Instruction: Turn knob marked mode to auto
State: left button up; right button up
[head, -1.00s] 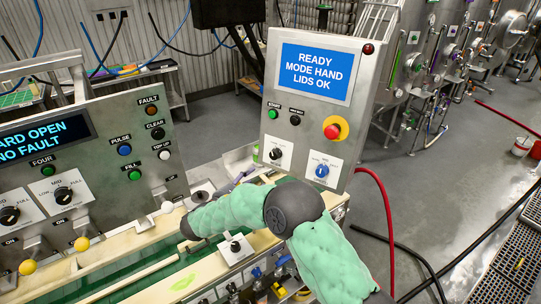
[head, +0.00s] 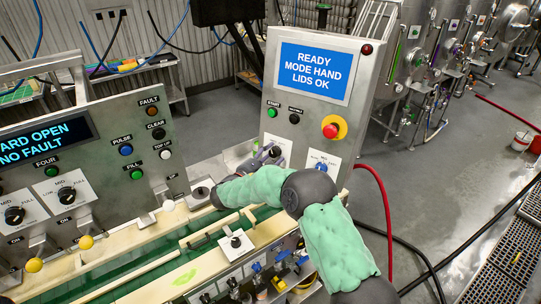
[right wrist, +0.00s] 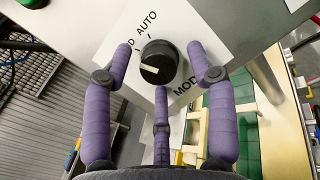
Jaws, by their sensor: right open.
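The mode knob (right wrist: 158,62) is round and black with a pale pointer line, on a white plate reading AUTO and MODE; another label is partly covered, only its D showing. The pointer's pale end is at the knob's lower left in the right wrist view. My right gripper (right wrist: 160,60) is open, its purple fingers spread around the knob with gaps at both sides; the lower finger sits just below it. In the head view my right gripper (head: 268,156) hides most of the knob and its plate. The screen (head: 316,73) reads READY, MODE HAND, LIDS OK. My left gripper is not visible.
The panel also carries a green start button (head: 272,112), a black button (head: 294,118), a red emergency stop (head: 331,130) and a blue knob (head: 321,167) close to my right gripper. A second control panel (head: 95,150) stands at the left. The conveyor (head: 140,267) runs below.

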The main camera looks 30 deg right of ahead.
jog(key=c, duration=1.1)
jog(key=shift+f+m+b, duration=0.2)
jog(key=shift+m+b, duration=0.2)
jog(key=shift+b, duration=0.5)
jog(key=m+b, duration=0.3)
jog(key=b, duration=0.1)
jog(key=m+g+b, duration=0.1)
jog(key=m+b, duration=0.2)
jog(key=b, duration=0.2)
jog(key=shift+w+f+m, duration=0.1)
jog(key=shift+w+m, duration=0.05)
jog(key=shift+m, duration=0.15)
jog(key=shift+a+r+m+g+y+b, duration=0.15)
jog(key=shift+m+g+y+b, duration=0.25)
jog(key=shift+m+b, duration=1)
jog(key=o, duration=1.1)
jog(key=shift+w+r, duration=0.1)
jog(key=shift+r, duration=0.05)
